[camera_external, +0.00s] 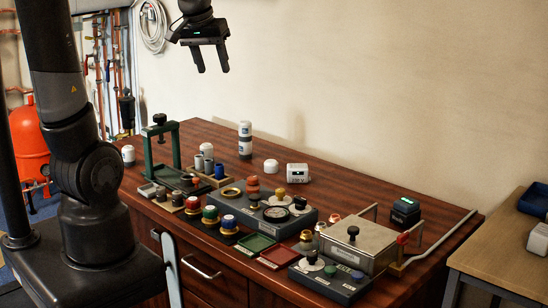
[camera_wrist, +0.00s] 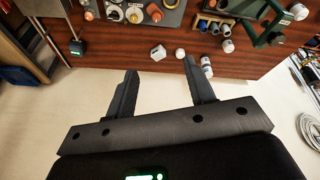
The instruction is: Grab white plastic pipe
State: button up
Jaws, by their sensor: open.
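A thin white pipe (camera_external: 443,238) lies along the right end of the wooden table in the external view, bent near its front end. It looks like the white plastic pipe, though its material cannot be told. My gripper (camera_external: 212,71) hangs high above the back of the table, far to the left of the pipe. Its two fingers point down, apart and with nothing between them. In the wrist view my gripper (camera_wrist: 161,68) is also open and empty, with the table's back edge beyond the fingertips. I cannot clearly pick out the pipe in the wrist view.
The table (camera_external: 330,180) holds a green press frame (camera_external: 176,150), a metal box (camera_external: 355,246), a white box (camera_external: 297,172), a white-and-blue bottle (camera_external: 245,140) and several coloured fittings. A second bench (camera_external: 500,255) stands close at the right. The table's back right is mostly clear.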

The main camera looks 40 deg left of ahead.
jog(key=w+a+f+n+g, duration=0.1)
jog(key=w+a+f+n, duration=0.15)
jog(key=w+a, duration=0.4)
jog(key=n+g, duration=0.3)
jog(key=n, duration=0.4)
send_over(199, 158)
jog(key=w, duration=0.1)
notch_tip(199, 158, down, 24)
jog(key=f, duration=0.5)
jog(key=shift+a+f, duration=0.3)
jog(key=shift+f, duration=0.05)
jog(key=f, duration=0.5)
jog(key=shift+s+a, duration=0.1)
jog(key=shift+a, duration=0.15)
jog(key=shift+c, duration=0.2)
jog(key=c, duration=1)
